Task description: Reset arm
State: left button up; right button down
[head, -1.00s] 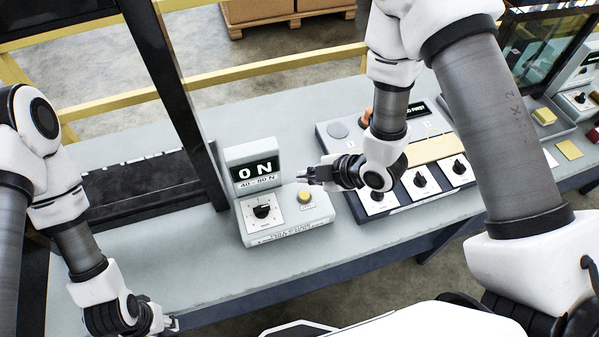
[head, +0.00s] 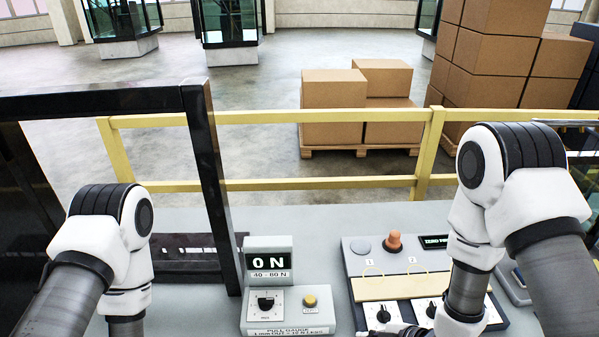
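My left arm stands at the lower left, and its gripper is below the picture's edge. My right arm comes in from the right, its wrist in front of the control panel (head: 412,262). Its gripper (head: 392,332) is only partly visible at the bottom edge, low over the panel's dials, and its fingers cannot be made out. The pull gauge box (head: 289,317) stands on the grey bench (head: 216,222) between the arms. It has a display (head: 269,262) reading "0 N" and "40 - 80 N", a black dial (head: 266,302) and a yellow button (head: 310,300).
A dark frame post (head: 211,185) rises left of the gauge. A yellow rail (head: 290,184) runs behind the bench. Beyond it, cardboard boxes (head: 334,103) sit on a pallet, with taller stacks at right.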

jog(key=s+d+f+m+g+h+b, duration=0.15)
jog(key=s+f, duration=0.25)
jog(key=f, duration=0.4)
pick_arm(q)
jog(key=f, duration=0.1)
jog(key=f+b, duration=0.1)
jog(key=w+f, duration=0.1)
jog(key=shift+a+f, duration=0.35)
jog(key=shift+f, duration=0.05)
pick_arm(e)
jog(key=s+d+f+m+g+h, duration=0.2)
jog(key=s+d+f+m, duration=0.1)
jog(key=s+m, duration=0.3)
jog(key=s+d+f+m+g+h, duration=0.2)
jog(key=s+d+m, duration=0.4)
jog(key=m, duration=0.4)
notch_tip(320, 180, down, 2)
jog(key=shift+s+f+g+h, duration=0.1)
jog(key=shift+s+g+h, duration=0.3)
jog(key=shift+s, duration=0.35)
pick_arm(q)
jog(key=shift+s, duration=0.1)
pick_arm(e)
jog(key=shift+m, duration=0.25)
